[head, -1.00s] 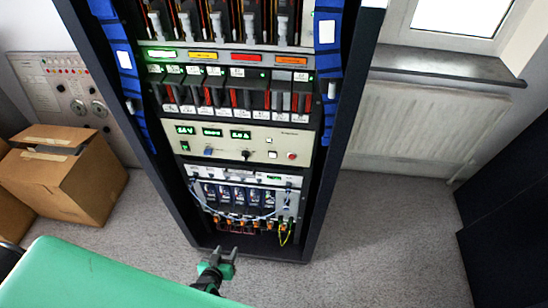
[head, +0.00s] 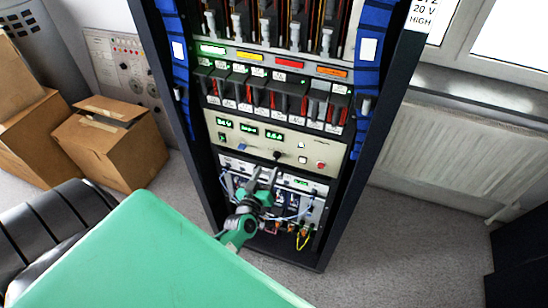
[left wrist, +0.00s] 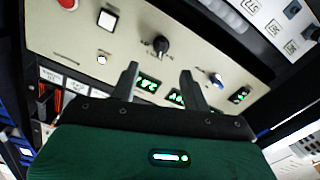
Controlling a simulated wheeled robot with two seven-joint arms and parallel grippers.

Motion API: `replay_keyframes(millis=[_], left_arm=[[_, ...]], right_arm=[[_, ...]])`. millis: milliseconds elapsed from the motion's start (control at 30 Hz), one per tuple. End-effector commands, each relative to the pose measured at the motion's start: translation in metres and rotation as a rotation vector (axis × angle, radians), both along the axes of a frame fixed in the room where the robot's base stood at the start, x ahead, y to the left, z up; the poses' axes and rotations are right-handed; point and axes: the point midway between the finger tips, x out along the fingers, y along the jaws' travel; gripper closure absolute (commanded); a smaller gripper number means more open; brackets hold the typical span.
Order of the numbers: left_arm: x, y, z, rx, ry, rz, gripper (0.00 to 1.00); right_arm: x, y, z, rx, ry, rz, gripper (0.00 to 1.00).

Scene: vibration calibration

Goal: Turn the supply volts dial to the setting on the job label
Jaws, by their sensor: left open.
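The cream supply panel (head: 225,139) sits in the rack with green displays (head: 248,130) along its top left. A black dial (head: 277,155) and a blue knob (head: 241,147) are on it; their printing is too small to read. My left gripper (head: 264,171) is open and empty, just below the panel. In the left wrist view the panel appears inverted; the black dial (left wrist: 160,45) lies ahead of the gap between my left fingertips (left wrist: 159,68), apart from them. My right gripper is not in view.
The panel also has a red button (head: 320,165) and white square buttons. Below it, cables and a small module bay are partly hidden by my left arm. Cardboard boxes (head: 115,150) stand left on the floor; a radiator (head: 435,140) is right.

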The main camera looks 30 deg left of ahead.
Motion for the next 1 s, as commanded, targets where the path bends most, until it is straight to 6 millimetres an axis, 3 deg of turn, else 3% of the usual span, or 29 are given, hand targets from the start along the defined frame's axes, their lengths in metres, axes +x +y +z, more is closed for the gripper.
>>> replay_keyframes(millis=[200,400,833,867,1000], left_arm=[[0.038,0.009,0.001,0.000,0.000,-0.001,0.53],[0.060,0.014,0.000,0.000,0.001,0.000,0.53],[0.069,0.016,-0.001,0.000,0.002,-0.001,0.53],[0.069,0.016,-0.001,0.000,0.002,-0.001,0.55],[0.068,0.016,0.000,0.000,0.001,0.000,0.83]], right_arm=[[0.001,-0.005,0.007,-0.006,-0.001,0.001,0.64],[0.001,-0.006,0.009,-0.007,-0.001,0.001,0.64],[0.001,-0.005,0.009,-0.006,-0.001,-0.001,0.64],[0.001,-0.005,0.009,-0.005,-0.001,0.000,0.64],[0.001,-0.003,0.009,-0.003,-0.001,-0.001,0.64]])
